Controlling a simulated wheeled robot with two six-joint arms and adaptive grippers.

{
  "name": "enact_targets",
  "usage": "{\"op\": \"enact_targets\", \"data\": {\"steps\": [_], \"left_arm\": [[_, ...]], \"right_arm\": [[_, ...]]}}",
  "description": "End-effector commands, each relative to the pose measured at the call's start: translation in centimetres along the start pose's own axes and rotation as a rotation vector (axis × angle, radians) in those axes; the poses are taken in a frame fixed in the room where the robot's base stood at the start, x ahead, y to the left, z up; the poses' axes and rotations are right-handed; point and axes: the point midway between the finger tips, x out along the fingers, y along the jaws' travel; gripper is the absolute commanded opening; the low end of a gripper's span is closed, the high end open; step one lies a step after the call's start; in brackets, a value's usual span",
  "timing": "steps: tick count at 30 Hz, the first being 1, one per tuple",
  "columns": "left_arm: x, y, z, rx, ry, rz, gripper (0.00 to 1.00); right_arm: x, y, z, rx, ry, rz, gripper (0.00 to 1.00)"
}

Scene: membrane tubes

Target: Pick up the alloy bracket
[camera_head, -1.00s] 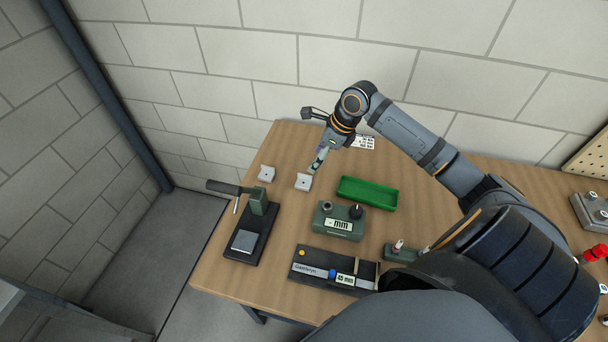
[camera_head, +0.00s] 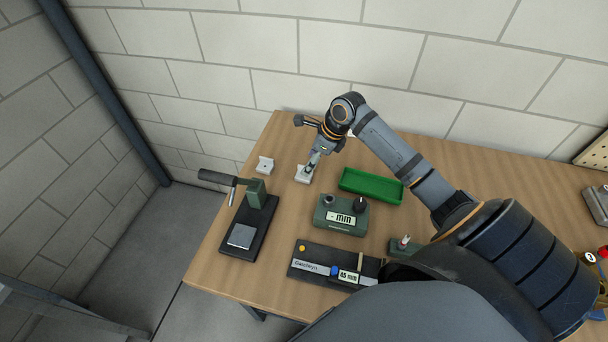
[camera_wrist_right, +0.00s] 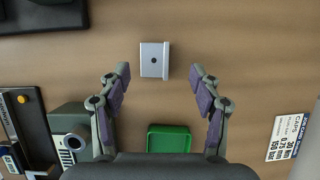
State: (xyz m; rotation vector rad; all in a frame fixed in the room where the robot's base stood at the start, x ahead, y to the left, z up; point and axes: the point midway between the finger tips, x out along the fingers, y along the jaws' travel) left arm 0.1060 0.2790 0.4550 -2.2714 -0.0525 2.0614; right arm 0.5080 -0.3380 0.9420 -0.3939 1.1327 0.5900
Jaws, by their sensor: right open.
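Two pale grey brackets lie on the table at the far left part of the head view: one farther left (camera_head: 265,165) and one nearer my gripper (camera_head: 303,174). I cannot tell by look which is the alloy one. My right gripper (camera_head: 314,161) is over the nearer bracket, fingers pointing down. In the wrist view a bracket (camera_wrist_right: 154,60) shows as a squarish plate with a dark hole and a raised right edge. It lies just ahead of the open, empty fingers (camera_wrist_right: 159,85), apart from them. My left gripper is not in view.
A green tray (camera_head: 371,196) lies right of the brackets. A green gauge box (camera_head: 341,215) and a black measuring block (camera_head: 330,266) stand nearer me. A lever press (camera_head: 249,225) stands at left. A printed label (camera_wrist_right: 291,137) lies at the wrist view's right.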

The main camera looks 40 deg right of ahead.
Motion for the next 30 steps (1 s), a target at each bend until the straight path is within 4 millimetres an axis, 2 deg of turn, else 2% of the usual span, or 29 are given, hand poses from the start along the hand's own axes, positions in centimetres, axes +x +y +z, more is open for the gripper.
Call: {"op": "enact_targets", "data": {"steps": [2,9,18,30], "left_arm": [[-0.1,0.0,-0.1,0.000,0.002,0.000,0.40],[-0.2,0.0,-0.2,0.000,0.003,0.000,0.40],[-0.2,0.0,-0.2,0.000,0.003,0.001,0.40],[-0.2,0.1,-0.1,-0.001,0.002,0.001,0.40]], "right_arm": [[0.6,0.2,0.0,0.002,-0.001,0.003,0.64],[4.5,0.8,0.1,0.003,-0.002,0.003,0.64],[5.2,0.8,0.0,0.000,0.001,0.000,0.64],[5.1,0.8,0.0,0.000,0.001,0.000,0.10]]}}
